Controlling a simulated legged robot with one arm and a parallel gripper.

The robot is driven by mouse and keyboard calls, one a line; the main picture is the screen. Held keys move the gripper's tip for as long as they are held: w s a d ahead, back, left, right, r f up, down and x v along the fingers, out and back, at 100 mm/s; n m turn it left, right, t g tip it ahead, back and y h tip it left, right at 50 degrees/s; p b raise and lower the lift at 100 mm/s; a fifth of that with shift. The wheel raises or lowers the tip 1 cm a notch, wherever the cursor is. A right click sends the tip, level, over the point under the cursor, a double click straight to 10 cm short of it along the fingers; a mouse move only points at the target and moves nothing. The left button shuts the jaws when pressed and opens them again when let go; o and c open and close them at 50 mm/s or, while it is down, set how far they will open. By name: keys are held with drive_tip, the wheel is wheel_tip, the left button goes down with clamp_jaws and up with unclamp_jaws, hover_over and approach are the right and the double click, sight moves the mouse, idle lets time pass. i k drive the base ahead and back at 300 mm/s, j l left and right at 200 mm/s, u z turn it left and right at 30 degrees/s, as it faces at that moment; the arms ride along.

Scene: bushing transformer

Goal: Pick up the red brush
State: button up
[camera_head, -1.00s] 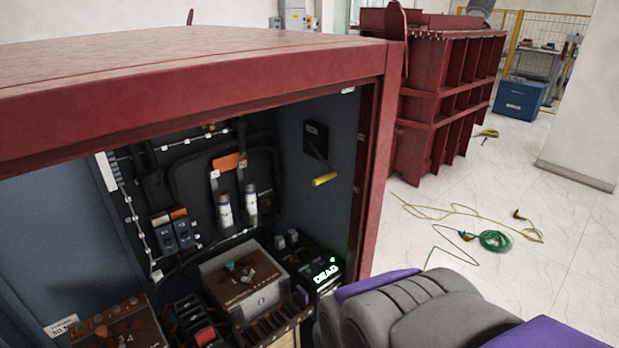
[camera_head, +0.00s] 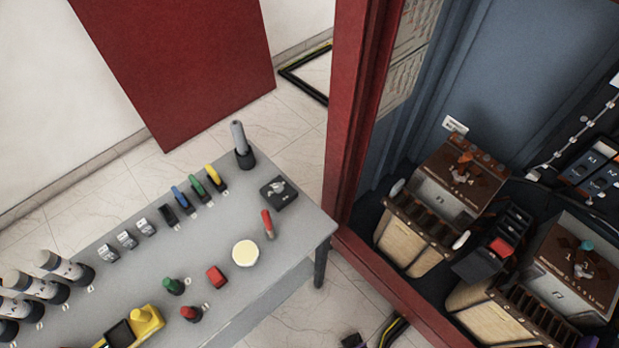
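A small object with a red handle and a pale lower end, which looks like the red brush (camera_head: 267,222), is on the grey table (camera_head: 211,239) near its right edge. It stands or leans just right of a round cream-coloured disc (camera_head: 245,253). Nothing touches it that I can see. My gripper is not in view.
On the table are a black switch block (camera_head: 279,193), a grey cylinder in a black base (camera_head: 242,145), a yellow device (camera_head: 146,321) and several coloured pieces. A red cabinet (camera_head: 346,150) stands close at the right. White tiled floor (camera_head: 284,301) shows in front.

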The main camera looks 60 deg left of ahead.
sight(266, 218)
drive_tip(key=u, duration=2.9)
